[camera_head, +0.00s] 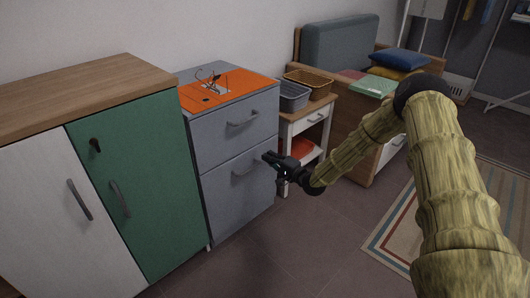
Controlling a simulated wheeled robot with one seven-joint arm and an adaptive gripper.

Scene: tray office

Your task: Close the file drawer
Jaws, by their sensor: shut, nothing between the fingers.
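The grey file cabinet (225,78) stands against the wall, with an upper drawer (228,142) and a lower drawer (228,198), each with a bar handle. Both drawer fronts look about flush with the cabinet; a small gap cannot be ruled out. My gripper (268,164) is shut and empty. In the picture it lies over the right edge of the lower drawer, to the right of the lower handle (244,170). I cannot tell whether it touches the drawer front. My arm reaches in from the right.
An orange mat (250,88) with a thin metal object lies on the cabinet top. A green-doored cupboard (140,190) stands at left. A small side table (309,127) with two baskets and a wooden-sided sofa (345,130) stand at right. Floor in front is clear.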

